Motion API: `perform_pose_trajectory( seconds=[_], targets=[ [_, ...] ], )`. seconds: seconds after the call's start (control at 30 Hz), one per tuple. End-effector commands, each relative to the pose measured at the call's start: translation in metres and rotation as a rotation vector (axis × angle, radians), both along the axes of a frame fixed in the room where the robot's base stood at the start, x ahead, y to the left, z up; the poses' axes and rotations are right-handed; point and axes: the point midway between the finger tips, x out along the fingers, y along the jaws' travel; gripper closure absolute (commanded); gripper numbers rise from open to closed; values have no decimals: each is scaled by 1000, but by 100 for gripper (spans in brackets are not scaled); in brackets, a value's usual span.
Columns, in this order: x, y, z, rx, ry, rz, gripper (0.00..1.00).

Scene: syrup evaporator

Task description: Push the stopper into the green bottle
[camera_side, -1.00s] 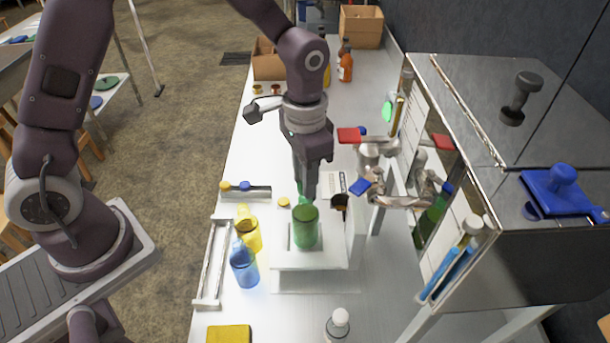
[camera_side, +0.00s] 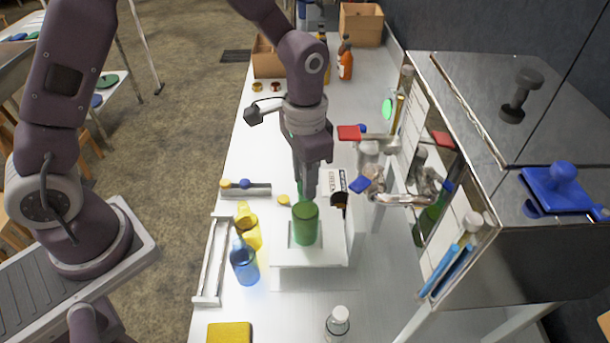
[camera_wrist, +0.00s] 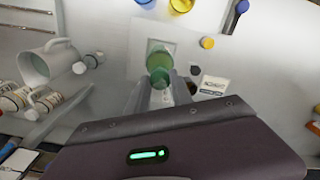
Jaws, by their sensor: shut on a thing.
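The green bottle (camera_side: 305,224) stands upright on a small white stand (camera_side: 330,254) in the side view. Its top is hidden behind my gripper (camera_side: 304,190). My gripper points down right above the bottle, its fingers close together. In the wrist view the fingers (camera_wrist: 165,92) meet over the green bottle (camera_wrist: 160,58). A green thing shows between the fingertips, where the stopper would be, but its outline and its seating cannot be made out.
The steel evaporator (camera_side: 480,170) with taps bounds the right side. A white-capped bottle (camera_side: 337,324) is in front.

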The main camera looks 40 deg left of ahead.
Motion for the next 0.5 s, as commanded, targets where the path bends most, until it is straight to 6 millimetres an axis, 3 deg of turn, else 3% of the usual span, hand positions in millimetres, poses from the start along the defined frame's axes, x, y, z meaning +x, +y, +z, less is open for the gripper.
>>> perform_pose_trajectory(
  seconds=[0.33,0.37,0.47,0.5],
  targets=[
    [0,0,-2,0,1,0,97],
    [0,0,-2,0,1,0,69],
    [0,0,-2,0,1,0,50],
    [0,0,-2,0,1,0,48]
  ],
)
